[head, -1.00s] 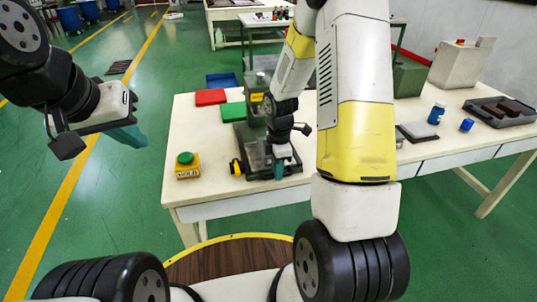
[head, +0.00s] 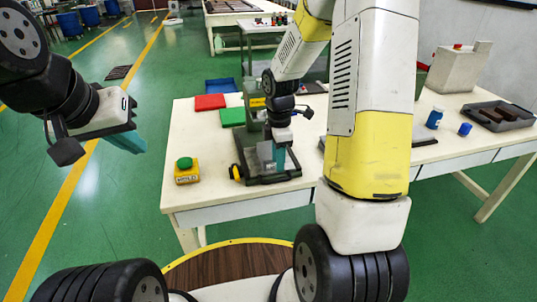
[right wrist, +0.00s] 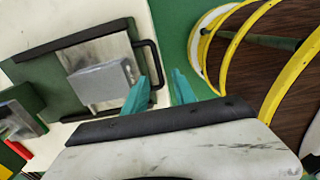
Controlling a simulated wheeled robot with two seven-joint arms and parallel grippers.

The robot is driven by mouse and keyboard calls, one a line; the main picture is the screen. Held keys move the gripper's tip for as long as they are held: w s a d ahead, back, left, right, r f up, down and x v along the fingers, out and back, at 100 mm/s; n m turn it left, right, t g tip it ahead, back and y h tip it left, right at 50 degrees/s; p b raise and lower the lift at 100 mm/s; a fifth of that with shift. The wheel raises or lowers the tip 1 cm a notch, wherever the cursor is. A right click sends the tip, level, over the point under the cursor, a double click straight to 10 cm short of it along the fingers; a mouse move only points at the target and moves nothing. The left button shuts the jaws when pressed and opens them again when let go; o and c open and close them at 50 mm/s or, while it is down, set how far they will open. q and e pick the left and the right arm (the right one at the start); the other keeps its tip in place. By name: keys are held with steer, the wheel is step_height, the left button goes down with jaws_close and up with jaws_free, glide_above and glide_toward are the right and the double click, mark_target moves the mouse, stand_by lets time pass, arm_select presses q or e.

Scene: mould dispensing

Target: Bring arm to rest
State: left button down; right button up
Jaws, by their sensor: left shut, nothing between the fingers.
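My left gripper (head: 126,140) hangs over the floor at the left of the head view, away from the table; its teal fingers are closed and empty. My right gripper (head: 280,157) is over the front of the green machine (head: 270,180) on the table. My right arm hides part of the table.
A yellow button box (head: 186,176) with a green button stands left of the machine. Red (head: 210,102), green (head: 232,116) and blue (head: 221,85) trays lie behind.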

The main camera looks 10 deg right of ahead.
steer(key=shift+r, duration=0.3)
steer(key=shift+r, duration=0.1)
steer(key=s+a+r+m+t+y, duration=0.1)
steer(key=s+r+m+t, duration=0.2)
steer(key=s+r+m, duration=0.5)
steer(key=s+a+r+m+t+y, duration=0.1)
steer(key=s+r+m+t, duration=0.2)
steer(key=s+r+m, duration=0.6)
steer(key=shift+s+a+r+m, duration=0.3)
steer(key=shift+a+r+m, duration=0.1)
steer(key=shift+r, duration=2.05)
